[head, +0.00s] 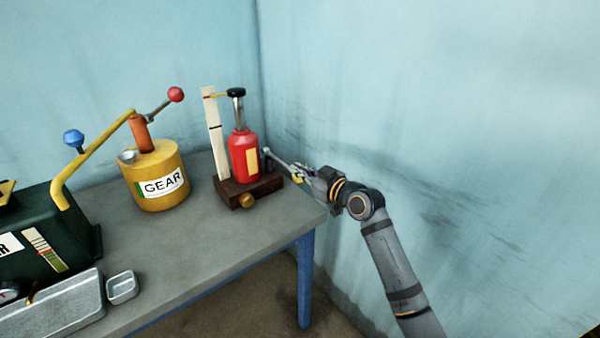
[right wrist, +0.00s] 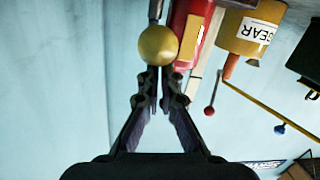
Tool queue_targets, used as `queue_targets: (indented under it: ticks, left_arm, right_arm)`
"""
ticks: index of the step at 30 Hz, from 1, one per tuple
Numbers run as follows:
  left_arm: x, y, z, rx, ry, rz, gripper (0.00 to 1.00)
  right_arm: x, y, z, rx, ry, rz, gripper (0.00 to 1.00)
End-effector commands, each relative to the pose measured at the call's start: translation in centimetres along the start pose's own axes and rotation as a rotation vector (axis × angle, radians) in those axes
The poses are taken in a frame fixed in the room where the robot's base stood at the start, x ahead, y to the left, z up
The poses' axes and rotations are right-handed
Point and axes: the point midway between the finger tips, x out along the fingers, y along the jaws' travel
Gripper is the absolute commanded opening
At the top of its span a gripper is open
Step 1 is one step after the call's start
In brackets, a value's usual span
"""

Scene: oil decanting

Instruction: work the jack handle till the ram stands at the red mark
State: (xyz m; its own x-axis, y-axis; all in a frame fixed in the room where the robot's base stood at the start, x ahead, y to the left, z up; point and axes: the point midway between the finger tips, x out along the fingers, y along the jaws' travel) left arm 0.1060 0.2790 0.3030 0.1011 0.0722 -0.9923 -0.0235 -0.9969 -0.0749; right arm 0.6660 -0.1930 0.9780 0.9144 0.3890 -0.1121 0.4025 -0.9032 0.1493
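The red bottle jack (head: 243,156) stands on a dark wooden block at the table's far right corner. Its bright ram (head: 238,111) is raised under a black cap. A yellow pointer (head: 222,95) runs from the ram's top to the pale upright scale (head: 215,140), at about the height of the red mark near its top. The jack handle (head: 279,161) slopes down to the right. My right gripper (head: 299,175) is closed around its end, at the yellow knob (right wrist: 158,45), which hides the fingertips in the wrist view. My left gripper is out of view.
A yellow GEAR pump can (head: 158,180) with a red-knobbed crank stands left of the jack. A dark green tank (head: 50,240), a metal tray (head: 50,305) and a small dish (head: 122,288) are further left. Walls rise close behind and right.

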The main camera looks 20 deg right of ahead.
Motion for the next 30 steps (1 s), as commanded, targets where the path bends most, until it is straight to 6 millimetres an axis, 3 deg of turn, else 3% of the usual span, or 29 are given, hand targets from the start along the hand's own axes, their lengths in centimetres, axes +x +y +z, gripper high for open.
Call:
queue_targets:
  ticks: [1,13,17,20,22,30]
  left_arm:
    - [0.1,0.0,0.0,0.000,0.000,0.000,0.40]
    - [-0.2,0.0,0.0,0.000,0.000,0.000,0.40]
    - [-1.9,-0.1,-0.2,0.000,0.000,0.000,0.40]
    - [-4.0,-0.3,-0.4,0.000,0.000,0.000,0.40]
    - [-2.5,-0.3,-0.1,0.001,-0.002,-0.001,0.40]
    - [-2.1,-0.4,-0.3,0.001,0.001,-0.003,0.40]
  right_arm:
    - [0.0,-0.1,0.7,0.002,-0.013,-0.002,0.00]
    - [0.0,0.0,0.6,0.004,-0.021,-0.003,0.00]
    - [0.0,0.7,-1.6,0.003,-0.016,0.003,0.00]
    - [0.0,1.5,-4.4,0.000,-0.009,0.013,0.00]
    - [-2.0,1.4,-2.7,-0.009,-0.016,0.015,0.00]
    - [-7.7,1.0,-2.6,-0.008,-0.012,0.011,0.00]
